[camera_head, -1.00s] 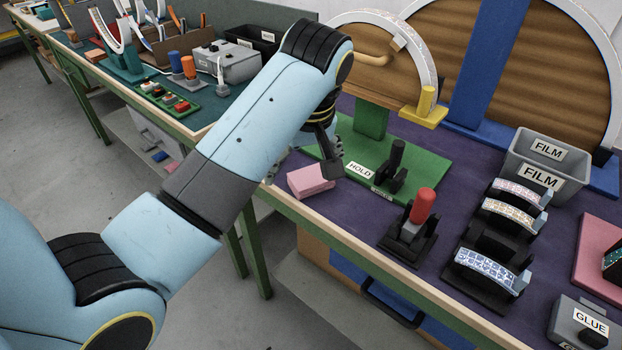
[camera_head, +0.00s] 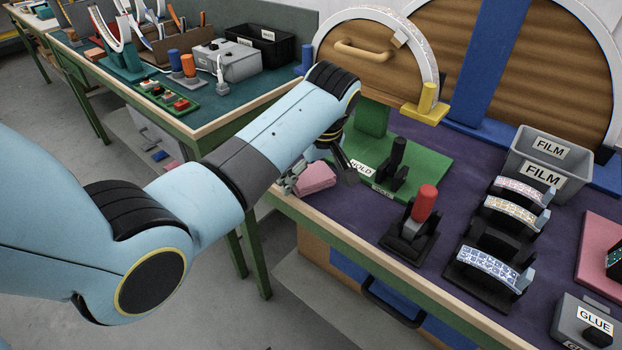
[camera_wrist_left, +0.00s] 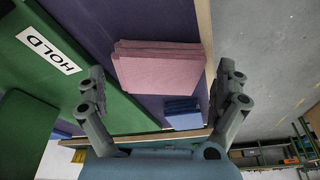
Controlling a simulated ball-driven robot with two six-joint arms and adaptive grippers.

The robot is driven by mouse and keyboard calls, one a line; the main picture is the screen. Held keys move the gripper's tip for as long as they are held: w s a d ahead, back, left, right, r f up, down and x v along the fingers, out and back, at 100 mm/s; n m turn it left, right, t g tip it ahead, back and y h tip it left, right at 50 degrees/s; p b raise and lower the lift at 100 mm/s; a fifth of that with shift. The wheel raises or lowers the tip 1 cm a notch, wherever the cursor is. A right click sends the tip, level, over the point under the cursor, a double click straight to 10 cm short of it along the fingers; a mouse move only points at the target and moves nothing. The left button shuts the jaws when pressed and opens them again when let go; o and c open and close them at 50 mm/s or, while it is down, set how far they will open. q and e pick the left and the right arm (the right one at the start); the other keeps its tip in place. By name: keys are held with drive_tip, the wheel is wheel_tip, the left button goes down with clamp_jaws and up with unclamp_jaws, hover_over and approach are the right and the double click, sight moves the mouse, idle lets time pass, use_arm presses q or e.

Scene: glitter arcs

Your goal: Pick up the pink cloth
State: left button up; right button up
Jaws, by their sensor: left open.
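The pink cloth (camera_head: 316,179) is a folded, flat stack on the purple bench top near its front wooden edge, left of the HOLD label. In the left wrist view the pink cloth (camera_wrist_left: 158,70) lies between and beyond the fingertips, its folded layers showing. My left gripper (camera_head: 320,177) is open, with one finger on each side of the cloth in the head view. In the left wrist view the gripper (camera_wrist_left: 162,78) shows a clear gap between each finger and the cloth. I cannot tell its exact height above the cloth. My right gripper is not in view.
A small blue folded stack (camera_wrist_left: 183,114) lies beside the cloth. A green board (camera_head: 420,163) with a black lever (camera_head: 396,160) is close on the right. A red-handled lever (camera_head: 423,205) stands nearer the front edge. The wooden bench edge (camera_head: 340,232) borders open floor.

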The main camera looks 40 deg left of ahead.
use_arm(q)
drive_tip(key=shift+w+a+f, duration=0.1)
drive_tip(key=shift+f, duration=0.35)
drive_tip(key=shift+c, duration=0.4)
drive_tip(key=c, duration=0.9)
drive_tip(key=shift+r, duration=0.1)
